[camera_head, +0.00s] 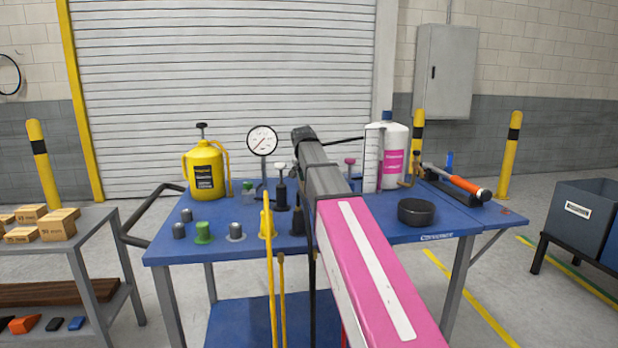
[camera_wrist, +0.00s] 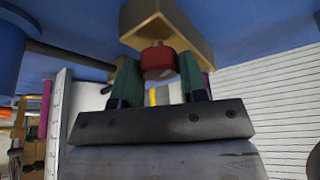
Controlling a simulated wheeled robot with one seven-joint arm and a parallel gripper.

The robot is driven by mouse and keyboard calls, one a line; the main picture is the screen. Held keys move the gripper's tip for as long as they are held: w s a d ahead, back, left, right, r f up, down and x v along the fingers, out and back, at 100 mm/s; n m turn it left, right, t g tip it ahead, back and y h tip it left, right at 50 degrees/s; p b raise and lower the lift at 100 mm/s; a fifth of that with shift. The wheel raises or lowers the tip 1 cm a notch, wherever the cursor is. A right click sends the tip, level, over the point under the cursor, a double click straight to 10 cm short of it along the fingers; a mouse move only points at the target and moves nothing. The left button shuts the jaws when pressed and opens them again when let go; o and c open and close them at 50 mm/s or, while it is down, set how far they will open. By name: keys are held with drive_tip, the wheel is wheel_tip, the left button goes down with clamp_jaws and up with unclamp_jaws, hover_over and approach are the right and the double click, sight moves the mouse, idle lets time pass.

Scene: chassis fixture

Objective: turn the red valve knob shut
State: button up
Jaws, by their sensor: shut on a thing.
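The red valve knob (camera_wrist: 158,63) shows in the wrist view as a short round cap just off a brass-coloured block (camera_wrist: 165,22). My gripper (camera_wrist: 157,72) has its two green-grey fingers on either side of the knob and is shut on it. The wrist view looks upside down, with the blue table top along its upper edge. In the head view my pink and grey arm reaches over the blue table (camera_head: 400,232), and I cannot make out the knob or the fingers there.
A yellow canister (camera_head: 205,172), a pressure gauge (camera_head: 262,141) and several small pegs stand left of my arm. A white bottle (camera_head: 395,155), a black puck (camera_head: 416,212) and an orange-handled hammer (camera_head: 466,186) are to the right. The table's right front is fairly clear.

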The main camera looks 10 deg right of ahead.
drive_tip(key=m+g+h, duration=0.1)
drive_tip(key=m, duration=0.3)
drive_tip(key=shift+m, duration=0.3)
idle(0.3)
drive_tip(key=o, duration=0.9)
drive_tip(key=v, duration=1)
drive_tip(key=shift+w+a+r, duration=0.1)
drive_tip(key=shift+a+r, duration=0.25)
